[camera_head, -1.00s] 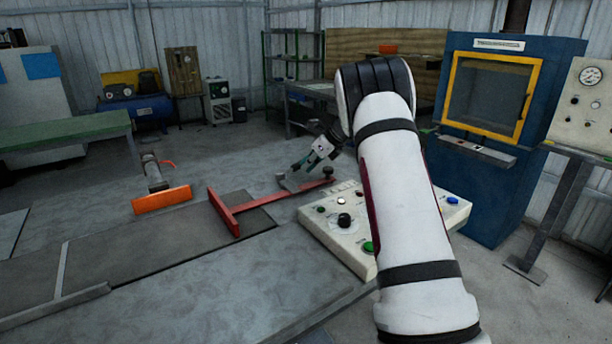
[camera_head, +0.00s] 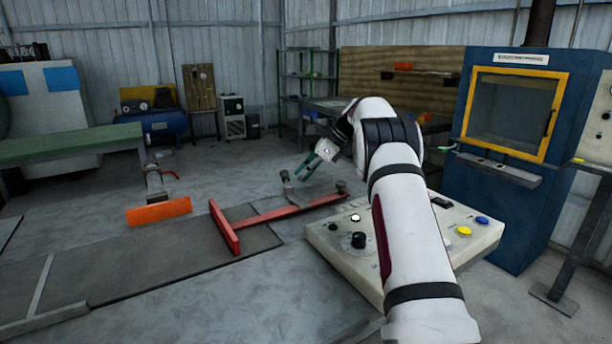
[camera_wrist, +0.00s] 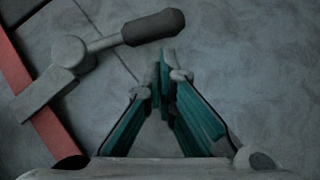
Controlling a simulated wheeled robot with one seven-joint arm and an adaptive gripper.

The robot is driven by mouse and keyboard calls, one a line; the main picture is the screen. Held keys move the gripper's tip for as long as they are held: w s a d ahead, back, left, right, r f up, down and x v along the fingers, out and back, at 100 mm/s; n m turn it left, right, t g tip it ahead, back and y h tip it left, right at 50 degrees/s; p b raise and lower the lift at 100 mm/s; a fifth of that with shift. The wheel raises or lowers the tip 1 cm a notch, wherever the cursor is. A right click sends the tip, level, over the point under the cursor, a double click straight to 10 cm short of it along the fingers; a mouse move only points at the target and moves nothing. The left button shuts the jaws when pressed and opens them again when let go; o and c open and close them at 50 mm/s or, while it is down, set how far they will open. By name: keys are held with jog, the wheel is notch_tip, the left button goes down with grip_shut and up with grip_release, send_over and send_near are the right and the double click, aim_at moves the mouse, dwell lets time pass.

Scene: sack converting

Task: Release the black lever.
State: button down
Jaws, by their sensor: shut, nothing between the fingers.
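The black lever (camera_wrist: 153,27) shows at the top of the wrist view as a dark rounded handle on a grey metal arm. Its grey hub (camera_wrist: 68,52) sits against a red bar (camera_wrist: 50,134). In the head view, a small dark handle (camera_head: 285,176) stands close to the red bar (camera_head: 285,212), beside my gripper. My gripper (camera_head: 301,177) has its green fingers pointing down and left there. In the wrist view my gripper (camera_wrist: 163,62) is shut and empty, its fingertips just below the handle, with no clear contact. The exact gap cannot be told.
A cream control panel (camera_head: 335,232) with coloured buttons stands right of the red bar, partly under my arm. An orange plate (camera_head: 159,212) stands to the left. A blue cabinet with a yellow-framed window (camera_head: 510,190) is at right. Floor space lies open behind the bar.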

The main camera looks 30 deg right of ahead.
jog(key=shift+w+a, duration=0.4)
jog(key=shift+w, duration=0.15)
dwell(0.4)
